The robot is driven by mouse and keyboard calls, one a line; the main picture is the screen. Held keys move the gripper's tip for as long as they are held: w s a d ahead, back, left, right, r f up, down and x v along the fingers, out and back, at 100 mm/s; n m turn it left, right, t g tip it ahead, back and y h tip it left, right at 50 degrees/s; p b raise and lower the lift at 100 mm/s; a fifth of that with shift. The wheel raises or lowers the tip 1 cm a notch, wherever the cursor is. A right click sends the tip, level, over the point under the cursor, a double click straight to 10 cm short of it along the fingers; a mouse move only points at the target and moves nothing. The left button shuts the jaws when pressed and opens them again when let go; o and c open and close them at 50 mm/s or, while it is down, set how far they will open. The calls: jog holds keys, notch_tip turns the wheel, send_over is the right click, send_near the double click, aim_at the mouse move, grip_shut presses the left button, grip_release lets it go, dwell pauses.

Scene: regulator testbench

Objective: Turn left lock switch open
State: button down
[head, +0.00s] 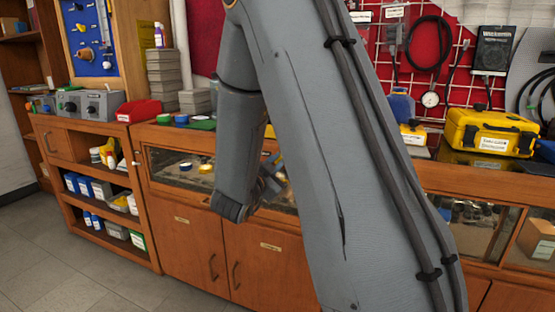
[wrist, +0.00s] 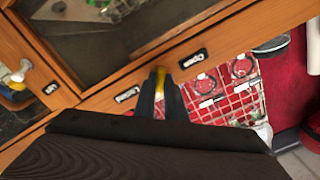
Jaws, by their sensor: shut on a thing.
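In the wrist view, the two dark fingers of my gripper (wrist: 161,90) reach to the wooden frame (wrist: 222,42) of a glass-fronted case. They are closed around a small yellow piece, which I take to be the left lock switch (wrist: 160,74). The fingers hide most of it, so its turn angle cannot be told. A dark-rimmed label (wrist: 127,95) is left of the fingertips, and a black plate with a white mark (wrist: 193,59) is to their right. In the head view, my arm covers much of the case, and the switch cannot be made out.
In the head view, a wooden counter with glass display fronts (head: 180,166) runs across, with cupboard doors (head: 262,262) below. A yellow case (head: 490,132) stands at right on top. Open shelves (head: 95,190) stand at left. Grey tiled floor (head: 60,260) is clear at lower left.

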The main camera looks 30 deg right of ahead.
jog(key=n+p, duration=0.4)
jog(key=shift+s+r, duration=0.1)
jog(key=n+p, duration=0.4)
jog(key=n, duration=0.1)
jog(key=n+p, duration=0.3)
jog(key=n, duration=0.1)
jog(key=shift+d+p, duration=0.1)
jog(key=shift+p, duration=0.2)
jog(key=shift+n+p, duration=1)
jog(key=shift+n, duration=0.7)
jog(key=c, duration=1.8)
grip_release()
